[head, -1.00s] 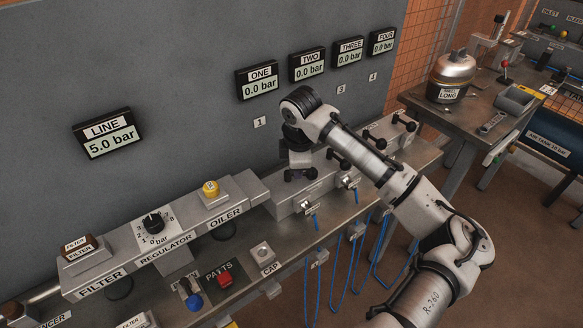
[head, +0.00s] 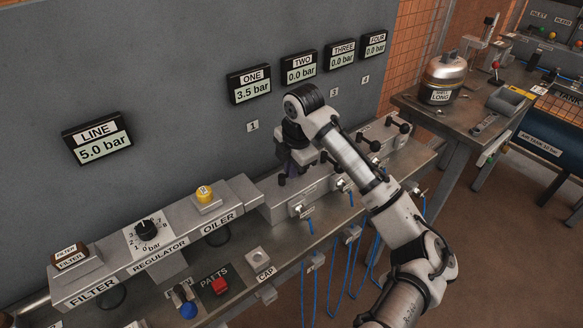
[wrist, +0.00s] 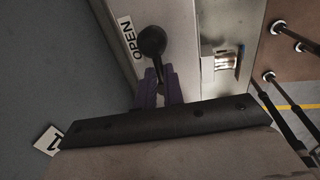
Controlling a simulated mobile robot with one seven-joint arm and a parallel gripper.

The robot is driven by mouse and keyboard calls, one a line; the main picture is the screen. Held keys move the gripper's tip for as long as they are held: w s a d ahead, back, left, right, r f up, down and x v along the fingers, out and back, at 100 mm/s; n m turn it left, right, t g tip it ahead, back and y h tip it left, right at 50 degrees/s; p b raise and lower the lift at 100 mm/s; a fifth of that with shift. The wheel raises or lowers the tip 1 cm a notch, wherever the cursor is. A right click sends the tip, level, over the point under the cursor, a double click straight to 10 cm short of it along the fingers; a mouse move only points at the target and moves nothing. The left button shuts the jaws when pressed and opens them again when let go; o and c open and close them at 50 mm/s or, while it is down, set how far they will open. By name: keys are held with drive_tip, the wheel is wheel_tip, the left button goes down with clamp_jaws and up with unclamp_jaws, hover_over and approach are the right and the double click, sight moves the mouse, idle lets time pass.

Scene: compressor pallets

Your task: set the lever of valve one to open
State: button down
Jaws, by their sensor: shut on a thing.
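The lever of valve one (wrist: 152,42) has a black round knob and shows in the wrist view beside the OPEN label (wrist: 128,38). My gripper (wrist: 158,84) has purple fingers and is shut on the lever, just below the knob in that view. In the head view my gripper (head: 293,167) is over the near end of the valve block (head: 282,205), and hides most of the lever. The gauge ONE (head: 250,84) reads 3.5 bar.
The gauges TWO (head: 301,68), THREE (head: 341,55) and FOUR (head: 374,44) read 0.0 bar. LINE (head: 97,138) reads 5.0 bar. Other black levers (head: 399,124) stand farther along the block. The regulator (head: 147,232) and oiler (head: 204,194) are to the left.

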idle(0.3)
drive_tip(key=c, duration=1.5)
unclamp_jaws()
wheel_tip(320, 180, up, 14)
drive_tip(key=s+d+b, duration=0.1)
drive_tip(key=s+b, duration=0.1)
drive_tip(key=shift+s+d+f, duration=0.15)
drive_tip(key=shift+d+f, duration=0.05)
